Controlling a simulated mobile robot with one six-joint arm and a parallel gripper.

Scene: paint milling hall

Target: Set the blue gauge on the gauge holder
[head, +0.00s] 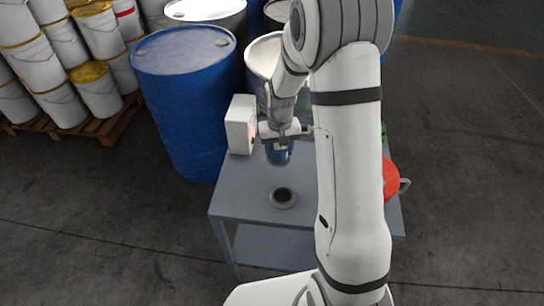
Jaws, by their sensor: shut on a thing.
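The blue gauge (279,155) is in the head view, near the back of the grey table, under my gripper (279,141). My gripper is shut on the upper part of the gauge. Whether the gauge's bottom touches the table cannot be told. The round dark piece with a grey rim, which looks like the gauge holder (283,197), sits on the table in front of the gauge, nearer the camera. Its top is clear. My arm hides the right part of the table.
A white box (241,125) stands on the table just left of my gripper. A red container (390,180) with a handle is at the table's right, partly behind my arm. Blue drums (185,95) stand behind the grey table (240,203). Its front left is bare.

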